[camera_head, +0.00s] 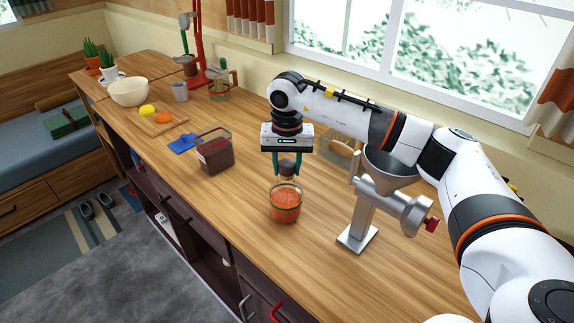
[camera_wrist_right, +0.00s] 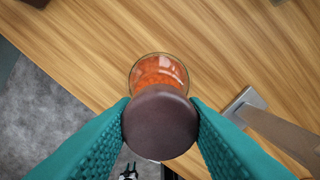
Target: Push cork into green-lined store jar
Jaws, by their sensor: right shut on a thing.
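The store jar (camera_head: 286,205) is a round glass jar with orange-red contents and a greenish line at its rim. It stands on the wooden counter. My right gripper (camera_head: 287,168) is above it, with teal fingers shut on a dark brown cork (camera_head: 287,167). In the head view the cork hangs a little above the jar's mouth, apart from it. In the right wrist view the cork (camera_wrist_right: 160,122) fills the space between the fingers and covers the near part of the jar (camera_wrist_right: 158,72). My left gripper is not in view.
A metal grinder (camera_head: 372,205) stands close to the right of the jar. A dark-filled square container (camera_head: 215,152) is to the left, by a blue cloth (camera_head: 183,143). A glass container (camera_head: 340,150) stands behind. The counter in front of the jar is clear.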

